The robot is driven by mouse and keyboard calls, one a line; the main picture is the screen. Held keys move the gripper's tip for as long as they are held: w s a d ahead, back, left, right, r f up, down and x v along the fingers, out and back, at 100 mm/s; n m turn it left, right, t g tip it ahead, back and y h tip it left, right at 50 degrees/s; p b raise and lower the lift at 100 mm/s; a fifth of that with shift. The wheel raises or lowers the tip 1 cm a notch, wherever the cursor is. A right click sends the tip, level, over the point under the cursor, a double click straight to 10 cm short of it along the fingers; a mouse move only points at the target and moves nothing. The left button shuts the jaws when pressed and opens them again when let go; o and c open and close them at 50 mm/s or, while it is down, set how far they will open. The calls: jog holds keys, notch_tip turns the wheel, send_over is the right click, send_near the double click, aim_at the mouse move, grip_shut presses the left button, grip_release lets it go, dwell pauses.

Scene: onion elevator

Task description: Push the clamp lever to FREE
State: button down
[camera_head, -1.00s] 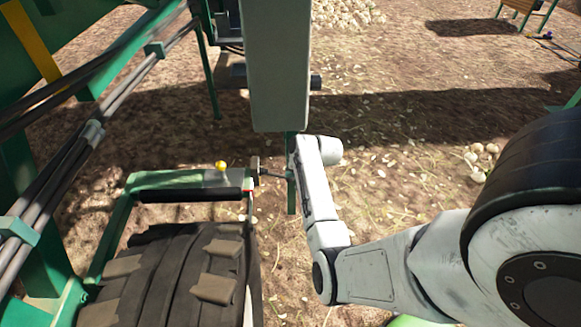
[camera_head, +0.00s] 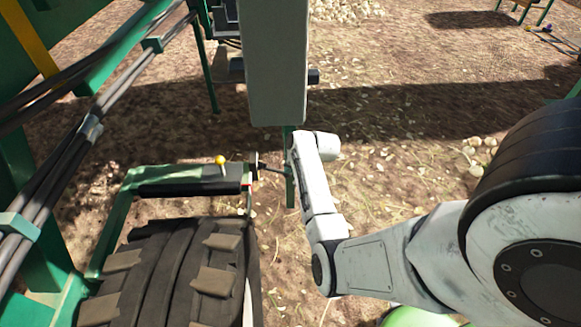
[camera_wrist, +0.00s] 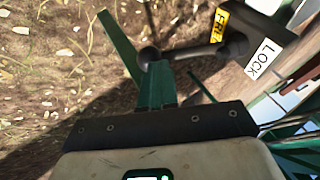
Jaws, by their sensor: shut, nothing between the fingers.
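The clamp lever (camera_wrist: 190,51) is a dark rod with a round ball end, reaching left from its pivot in the wrist view. A yellow FREE label (camera_wrist: 220,25) and a white LOCK label (camera_wrist: 262,60) sit by the pivot. My gripper (camera_wrist: 156,72) is shut and empty, its green fingers just below the lever's ball end. They look close or touching; contact is unclear. In the head view, the lever (camera_head: 270,170) is a thin dark rod meeting the green part at my gripper (camera_head: 290,185). The labels are unreadable there.
A yellow knob (camera_head: 221,160) tops the green and black frame above a large treaded tyre (camera_head: 180,265). A grey upright panel (camera_head: 276,65) fills the top middle. Pipes (camera_head: 90,125) run down the left. Bare ground with scattered onions (camera_head: 478,155) lies right.

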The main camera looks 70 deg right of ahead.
jog(key=w+p+v, duration=0.1)
jog(key=p+v, duration=0.3)
jog(key=v, duration=0.9)
jog(key=shift+r, duration=0.4)
jog(key=shift+w+d, duration=0.1)
